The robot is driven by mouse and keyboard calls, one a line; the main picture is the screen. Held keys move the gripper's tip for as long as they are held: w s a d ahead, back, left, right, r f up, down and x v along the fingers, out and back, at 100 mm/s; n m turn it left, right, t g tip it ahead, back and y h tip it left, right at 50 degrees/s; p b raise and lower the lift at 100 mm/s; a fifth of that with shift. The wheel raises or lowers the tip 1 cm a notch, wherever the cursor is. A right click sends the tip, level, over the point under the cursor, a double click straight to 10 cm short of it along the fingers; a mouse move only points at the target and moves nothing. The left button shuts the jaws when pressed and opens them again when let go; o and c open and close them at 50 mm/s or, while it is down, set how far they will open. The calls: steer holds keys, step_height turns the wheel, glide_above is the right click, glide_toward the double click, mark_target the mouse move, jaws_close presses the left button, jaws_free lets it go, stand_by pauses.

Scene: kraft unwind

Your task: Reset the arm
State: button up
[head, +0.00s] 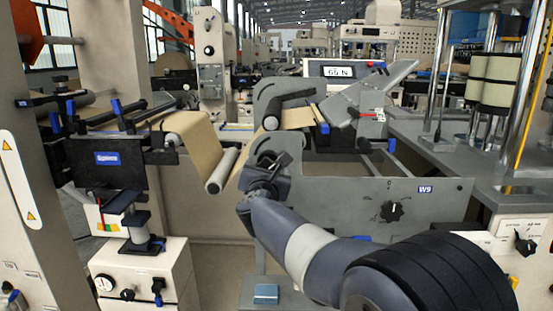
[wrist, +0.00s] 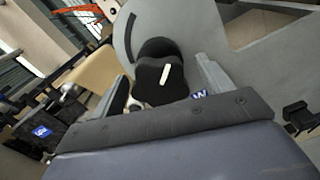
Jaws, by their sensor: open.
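My gripper (head: 268,170) is in front of the grey side plate (head: 330,197) of the middle machine, with my arm reaching up to it from the lower right. In the wrist view my gripper (wrist: 163,70) is open, one finger on each side of a black knob (wrist: 160,82) with a white pointer mark. The knob sits on a rounded grey plate (wrist: 205,28) with a dark curved slot. I cannot tell whether the fingers touch the knob. In the head view my gripper hides most of that spot.
A brown kraft web (head: 190,138) runs over rollers just left of my gripper. A black lever (head: 290,107) and a display reading about 65 N (head: 338,71) are above. A dial (head: 391,210) is right on the plate. A cream cabinet (head: 145,275) stands lower left.

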steer(key=shift+f+b, duration=0.1)
steer(key=shift+b, duration=0.25)
steer(key=shift+f+m+b, duration=0.15)
steer(key=shift+m+b, duration=0.65)
steer(key=s+b, duration=0.2)
steer(key=s, duration=0.5)
steer(key=w+p, duration=0.1)
steer(key=w, duration=0.3)
steer(key=w+p, duration=0.1)
steer(key=w, duration=0.2)
steer(key=shift+r+p, duration=0.3)
steer(key=shift+r, duration=0.05)
steer(key=shift+w+r+p, duration=0.1)
steer(key=shift+p, duration=0.45)
steer(key=n+p, duration=0.7)
steer(key=p, duration=0.2)
steer(key=shift+n+p, duration=0.3)
steer(key=shift+p, duration=0.4)
steer(key=shift+f, duration=0.25)
